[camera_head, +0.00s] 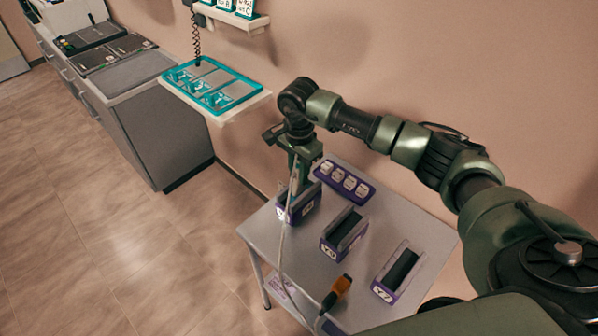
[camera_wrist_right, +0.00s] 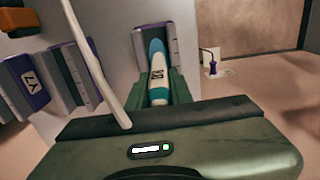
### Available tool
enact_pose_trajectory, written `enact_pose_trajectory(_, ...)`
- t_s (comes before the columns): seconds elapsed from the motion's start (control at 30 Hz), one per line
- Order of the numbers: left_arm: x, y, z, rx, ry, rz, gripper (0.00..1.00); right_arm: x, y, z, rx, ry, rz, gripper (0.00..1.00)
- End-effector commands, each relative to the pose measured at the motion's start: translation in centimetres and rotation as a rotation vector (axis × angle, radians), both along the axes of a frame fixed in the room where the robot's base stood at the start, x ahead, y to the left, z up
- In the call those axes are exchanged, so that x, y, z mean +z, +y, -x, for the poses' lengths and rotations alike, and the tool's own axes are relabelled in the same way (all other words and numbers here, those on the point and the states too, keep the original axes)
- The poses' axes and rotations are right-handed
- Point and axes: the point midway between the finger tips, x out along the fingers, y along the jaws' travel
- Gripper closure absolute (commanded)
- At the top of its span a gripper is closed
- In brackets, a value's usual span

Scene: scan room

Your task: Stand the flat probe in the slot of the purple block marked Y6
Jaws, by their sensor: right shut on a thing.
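The probe (camera_wrist_right: 157,72), white with teal ends and a dark mark, is held between the jaws of my right gripper (camera_head: 297,175). A pale cable (camera_head: 286,235) hangs from it. The gripper points down at the leftmost purple block (camera_head: 298,207) on the grey table, whose label is too small to read surely. In the wrist view, the probe's far end lines up with that block's slot (camera_wrist_right: 174,48); I cannot tell how deep it reaches. In the head view the gripper and block hide the probe. My left gripper is not in view.
Two more slotted purple blocks stand to the right, a middle one (camera_head: 343,234) and one marked Y7 (camera_head: 398,272). A purple strip with several pale pieces (camera_head: 344,182) lies behind. An orange-handled tool (camera_head: 337,291) lies at the front. A teal tray (camera_head: 213,84) sits on a wall shelf.

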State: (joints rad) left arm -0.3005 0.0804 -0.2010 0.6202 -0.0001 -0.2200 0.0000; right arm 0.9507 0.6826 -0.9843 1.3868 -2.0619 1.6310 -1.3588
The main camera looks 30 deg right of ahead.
Motion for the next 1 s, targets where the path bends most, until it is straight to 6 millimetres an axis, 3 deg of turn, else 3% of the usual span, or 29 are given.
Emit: enact_pose_trajectory(1.0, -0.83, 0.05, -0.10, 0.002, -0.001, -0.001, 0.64, -0.76, -0.02, -0.03, 0.000, -0.001, 0.001, 1.00)
